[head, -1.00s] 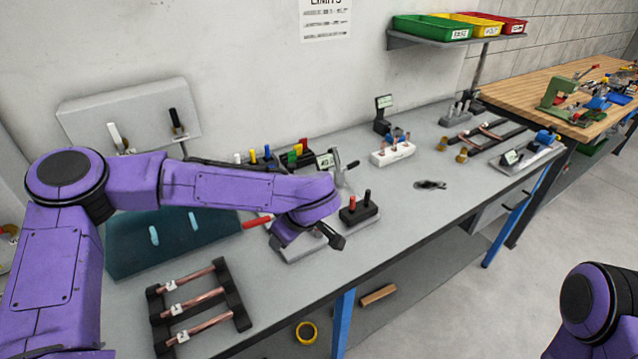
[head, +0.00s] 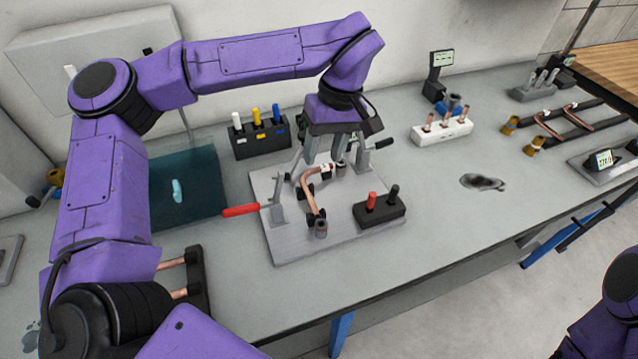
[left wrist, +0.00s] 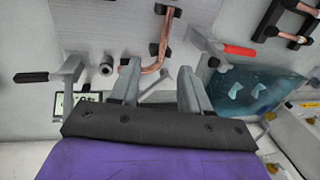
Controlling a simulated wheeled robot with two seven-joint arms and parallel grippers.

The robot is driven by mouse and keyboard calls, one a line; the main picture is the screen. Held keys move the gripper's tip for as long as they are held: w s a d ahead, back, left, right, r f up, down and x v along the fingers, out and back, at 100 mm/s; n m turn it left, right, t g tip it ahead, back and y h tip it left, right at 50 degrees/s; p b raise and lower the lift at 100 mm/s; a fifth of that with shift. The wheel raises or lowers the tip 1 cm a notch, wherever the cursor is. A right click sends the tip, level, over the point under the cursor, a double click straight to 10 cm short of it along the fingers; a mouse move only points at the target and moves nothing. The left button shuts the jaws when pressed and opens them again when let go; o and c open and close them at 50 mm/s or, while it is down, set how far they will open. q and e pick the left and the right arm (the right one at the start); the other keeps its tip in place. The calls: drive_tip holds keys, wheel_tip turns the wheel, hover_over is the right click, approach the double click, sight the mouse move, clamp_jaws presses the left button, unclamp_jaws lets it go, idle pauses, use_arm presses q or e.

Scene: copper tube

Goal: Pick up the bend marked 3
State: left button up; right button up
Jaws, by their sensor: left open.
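A bent copper tube (head: 308,187) lies in the bench fixture (head: 285,240), with a white tag near its far end. I cannot read a number on the tag. The tube also shows in the left wrist view (left wrist: 166,42), its curved end lying between the fingertips. My left gripper (head: 337,160) is open and points down over the fixture, close to the tube's far end. I cannot tell whether the fingers touch it. The fingers also show in the left wrist view (left wrist: 160,72). My right gripper is out of view.
A red-handled clamp (head: 241,210) and a black block with red and black pegs (head: 380,208) flank the tube. Behind are a block of coloured handles (head: 260,138) and a white holder with copper pieces (head: 442,132). The bench front right of the fixture is clear.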

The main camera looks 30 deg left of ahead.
sight(310, 195)
use_arm(q)
drive_tip(key=x, duration=0.3)
drive_tip(key=p+x, duration=0.1)
drive_tip(key=x, duration=0.6)
drive_tip(key=shift+s+a+f+p, duration=0.2)
drive_tip(key=shift+s+f+p, duration=0.15)
drive_tip(key=shift+s, duration=0.1)
drive_tip(key=shift+r, duration=0.1)
clamp_jaws()
